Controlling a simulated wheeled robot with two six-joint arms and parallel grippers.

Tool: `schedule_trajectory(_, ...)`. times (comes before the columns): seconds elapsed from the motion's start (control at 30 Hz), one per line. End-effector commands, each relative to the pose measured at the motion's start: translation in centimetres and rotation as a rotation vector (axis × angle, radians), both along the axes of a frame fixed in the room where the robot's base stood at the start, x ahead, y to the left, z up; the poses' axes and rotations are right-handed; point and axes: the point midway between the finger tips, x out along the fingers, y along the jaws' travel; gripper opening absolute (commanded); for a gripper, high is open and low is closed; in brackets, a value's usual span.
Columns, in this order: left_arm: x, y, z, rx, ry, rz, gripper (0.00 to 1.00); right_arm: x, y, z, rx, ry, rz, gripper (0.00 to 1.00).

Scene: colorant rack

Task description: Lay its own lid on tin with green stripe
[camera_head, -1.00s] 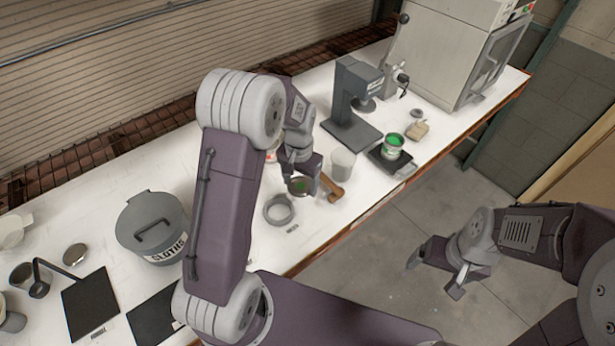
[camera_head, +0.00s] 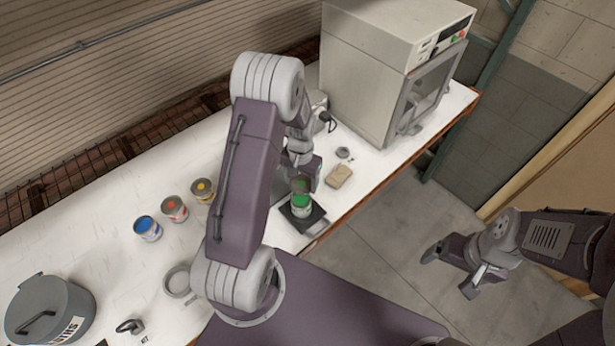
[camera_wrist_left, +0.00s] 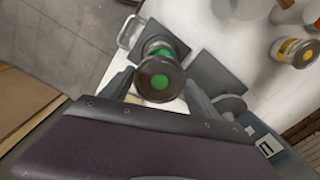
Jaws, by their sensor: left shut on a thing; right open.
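The tin with the green stripe (camera_head: 302,209) stands upright on a black scale (camera_head: 317,216) near the bench's front edge, green at its top. My left gripper (camera_head: 301,181) is shut on a round lid with a green dot (camera_wrist_left: 155,83). It holds the lid above the tin; in the left wrist view the lid covers part of the tin (camera_wrist_left: 161,45). The head view does not show clearly how wide the gap is. My right gripper (camera_head: 452,273) is open and empty, out over the floor beyond the bench edge.
Blue (camera_head: 147,228), red (camera_head: 174,208) and yellow (camera_head: 203,190) tins stand left of my left arm. A tan block (camera_head: 339,176) lies close behind the scale. A large cabinet machine (camera_head: 385,70) stands at the back right. A grey ring (camera_head: 177,281) and a bucket (camera_head: 48,308) are at front left.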

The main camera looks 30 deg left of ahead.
Motion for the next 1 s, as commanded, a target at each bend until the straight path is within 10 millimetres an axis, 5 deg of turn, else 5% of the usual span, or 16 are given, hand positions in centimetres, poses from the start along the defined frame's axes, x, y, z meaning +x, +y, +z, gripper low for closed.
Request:
schedule_trajectory(0.33, 0.0, 0.0, -0.6, 0.0, 0.0, -0.001, 0.33, 0.0, 0.0, -0.5, 0.0, 0.0, 0.0, 0.87)
schedule_trajectory(0.8, 0.0, 0.0, -5.5, 0.0, 0.0, -0.001, 0.33, 0.0, 0.0, -4.3, 0.0, 0.0, 0.0, 0.87)
schedule_trajectory(1.0, 0.0, 0.0, -5.9, 0.0, -0.001, -0.001, 0.33, 0.0, 0.0, -4.5, 0.0, 0.0, 0.0, 0.87)
